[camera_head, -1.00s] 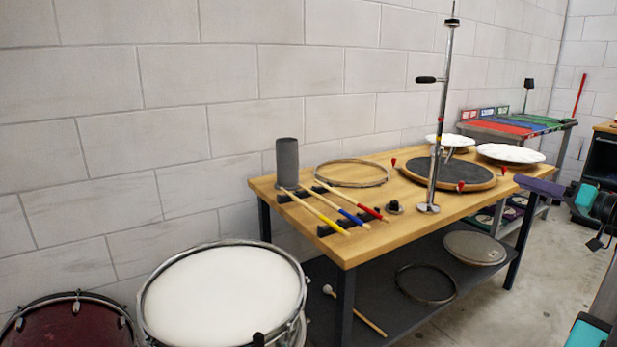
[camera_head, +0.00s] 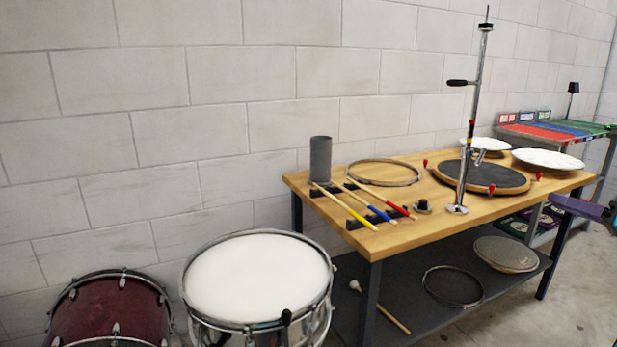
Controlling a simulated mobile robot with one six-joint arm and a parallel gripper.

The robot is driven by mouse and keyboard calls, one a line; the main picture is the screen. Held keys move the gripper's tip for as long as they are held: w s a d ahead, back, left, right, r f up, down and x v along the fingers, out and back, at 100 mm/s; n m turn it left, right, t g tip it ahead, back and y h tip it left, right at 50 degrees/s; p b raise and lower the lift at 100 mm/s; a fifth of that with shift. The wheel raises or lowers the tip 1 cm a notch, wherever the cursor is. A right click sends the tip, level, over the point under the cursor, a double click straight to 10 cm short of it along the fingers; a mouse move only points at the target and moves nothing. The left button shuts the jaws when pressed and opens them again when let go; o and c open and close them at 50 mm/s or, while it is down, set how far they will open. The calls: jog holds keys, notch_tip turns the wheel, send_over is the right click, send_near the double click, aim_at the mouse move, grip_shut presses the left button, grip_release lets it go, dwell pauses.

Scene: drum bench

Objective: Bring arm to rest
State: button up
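My gripper is not in view. No clear part of my arm shows in the body camera view, so its pose cannot be told. The wooden-topped bench (camera_head: 422,232) stands at the right of the picture. On it are a grey cylinder (camera_head: 320,159), several coloured sticks lying on dark holders, such as a yellow stick (camera_head: 344,207), a hoop (camera_head: 383,173), a round dark pad (camera_head: 482,177) and an upright metal stand (camera_head: 470,130).
A white-headed drum (camera_head: 258,278) and a dark red drum (camera_head: 112,312) stand on the left, in front of the block wall (camera_head: 190,110). The lower shelf holds a black hoop (camera_head: 452,286) and a round disc (camera_head: 505,254). Floor shows at the lower right.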

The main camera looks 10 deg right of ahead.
jog(key=w+a+f+m+g+p, duration=0.1)
jog(key=w+a+f+g+p, duration=0.1)
jog(key=w+a+f, duration=0.35)
jog(key=w+a+f+g+y+p, duration=0.1)
jog(key=w+a+f, duration=0.2)
jog(key=f, duration=0.5)
jog(key=w+a+f+m+g+p, duration=0.1)
jog(key=w+a+f+g+p, duration=0.1)
jog(key=w+a+f, duration=0.4)
jog(key=s+a+f+g+y+p, duration=0.15)
jog(key=a+f+g+p, duration=0.35)
jog(key=a+f, duration=1.45)
jog(key=s+a+f+n+g+h+p, duration=0.2)
jog(key=s+a+f+g+p, duration=0.45)
jog(key=s+a+f, duration=1)
jog(key=s+a+f+n+g+h+p, duration=0.1)
jog(key=s+a+f+g+h, duration=0.1)
jog(key=s, duration=0.7)
jog(key=s+a+f+n+g+h+p, duration=0.1)
jog(key=s+a+n+g+h+p, duration=0.1)
jog(key=s, duration=0.7)
jog(key=a+g+h, duration=0.1)
jog(key=a+g, duration=0.1)
jog(key=a, duration=0.1)
jog(key=shift+f, duration=0.35)
